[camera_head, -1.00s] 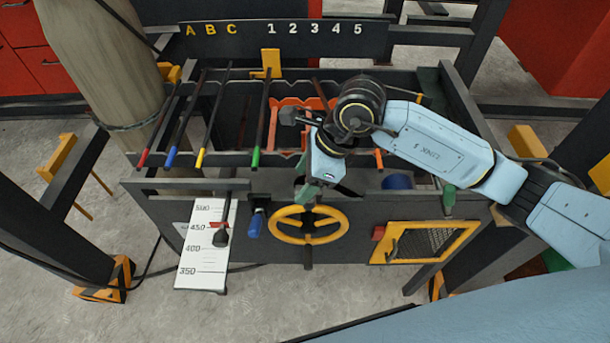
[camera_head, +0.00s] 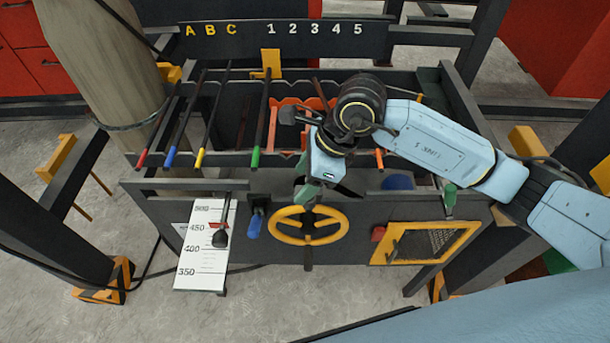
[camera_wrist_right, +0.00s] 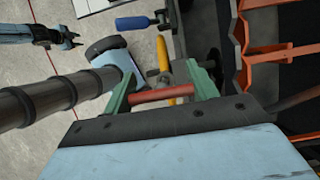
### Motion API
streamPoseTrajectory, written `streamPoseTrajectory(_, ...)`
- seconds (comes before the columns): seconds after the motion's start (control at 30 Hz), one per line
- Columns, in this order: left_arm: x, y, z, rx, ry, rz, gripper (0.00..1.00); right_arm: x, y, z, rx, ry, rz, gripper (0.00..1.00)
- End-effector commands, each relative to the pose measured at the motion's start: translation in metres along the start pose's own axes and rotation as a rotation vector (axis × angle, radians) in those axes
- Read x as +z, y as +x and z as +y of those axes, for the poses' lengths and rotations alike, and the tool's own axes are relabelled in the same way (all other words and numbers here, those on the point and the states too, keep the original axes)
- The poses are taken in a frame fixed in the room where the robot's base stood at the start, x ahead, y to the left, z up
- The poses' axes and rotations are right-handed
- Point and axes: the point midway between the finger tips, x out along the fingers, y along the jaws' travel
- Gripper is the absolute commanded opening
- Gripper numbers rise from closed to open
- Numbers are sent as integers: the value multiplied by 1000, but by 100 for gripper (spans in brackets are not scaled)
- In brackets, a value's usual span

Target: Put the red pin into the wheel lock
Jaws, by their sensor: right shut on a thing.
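My right gripper (camera_wrist_right: 162,92) has green fingers and is shut on the red pin (camera_wrist_right: 163,95), which lies crosswise between them in the right wrist view. In the head view the right gripper (camera_head: 308,192) hangs just above the yellow handwheel (camera_head: 279,234), over its top rim; the pin is hidden there. The wheel's yellow rim (camera_wrist_right: 164,62) shows just beyond the pin in the wrist view. The wheel lock's hole cannot be made out. A dark claw at the wrist view's upper left, apparently my left gripper (camera_wrist_right: 70,40), is too small to judge.
A white scale board (camera_head: 203,255) and a blue-handled lever (camera_head: 255,224) are left of the wheel. A yellow-framed mesh panel (camera_head: 425,243) and a red block (camera_head: 378,233) are to its right. Colour-tipped rods (camera_head: 210,125) and orange racks (camera_wrist_right: 248,75) fill the cage behind.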

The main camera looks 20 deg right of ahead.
Motion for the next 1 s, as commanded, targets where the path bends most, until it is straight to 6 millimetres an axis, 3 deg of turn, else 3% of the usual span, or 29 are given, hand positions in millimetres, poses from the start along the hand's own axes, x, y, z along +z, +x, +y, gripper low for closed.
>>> streamPoseTrajectory(1.0,1,9,0,0,0,0,36,0,0,0,0,-1,0,33)
